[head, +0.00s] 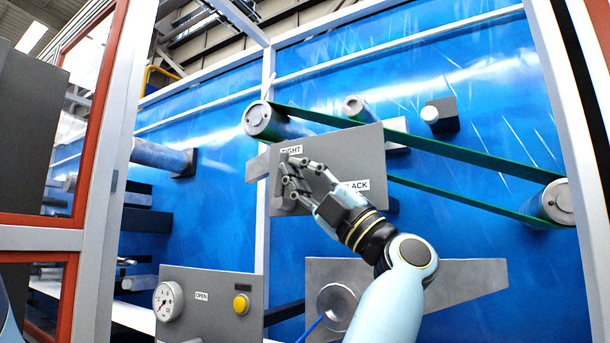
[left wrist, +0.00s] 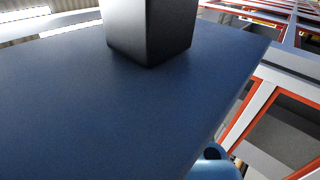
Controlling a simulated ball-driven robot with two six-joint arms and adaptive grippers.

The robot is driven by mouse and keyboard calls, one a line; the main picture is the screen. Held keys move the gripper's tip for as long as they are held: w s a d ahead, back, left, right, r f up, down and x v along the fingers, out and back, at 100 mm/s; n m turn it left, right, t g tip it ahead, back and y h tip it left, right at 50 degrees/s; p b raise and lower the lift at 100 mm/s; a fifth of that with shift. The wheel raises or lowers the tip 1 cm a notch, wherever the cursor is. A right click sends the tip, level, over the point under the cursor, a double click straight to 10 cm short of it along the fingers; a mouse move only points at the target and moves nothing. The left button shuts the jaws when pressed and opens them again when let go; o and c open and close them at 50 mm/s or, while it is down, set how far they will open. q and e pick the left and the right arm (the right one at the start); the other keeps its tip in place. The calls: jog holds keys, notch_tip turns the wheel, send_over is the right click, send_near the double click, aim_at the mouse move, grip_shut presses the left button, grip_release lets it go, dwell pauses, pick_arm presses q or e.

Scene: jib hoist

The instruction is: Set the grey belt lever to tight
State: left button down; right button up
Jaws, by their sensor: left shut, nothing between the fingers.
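The grey belt panel (head: 345,150) carries a TIGHT label (head: 291,150) at upper left and a SLACK label (head: 355,185) at lower right. A grey upright piece (head: 281,196), perhaps the belt lever, shows partly behind my fingers, below TIGHT; its exact setting is hard to tell. My left gripper (head: 289,176) is shut and empty in front of the panel's left part, just below TIGHT; contact cannot be told. In the left wrist view a dark block (left wrist: 150,30) stands out from a broad dark plate (left wrist: 90,100); I cannot tell whether it is the lever. My right gripper is not in view.
A green belt (head: 430,151) runs from a left roller (head: 268,120) to a right roller (head: 556,202). Below left is a grey box with a gauge (head: 168,301) and a yellow button (head: 241,304). White frame posts flank the opening.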

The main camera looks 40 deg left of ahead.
pick_arm(q)
jog(key=shift+a+r, duration=0.25)
jog(key=shift+a, duration=0.05)
dwell(0.5)
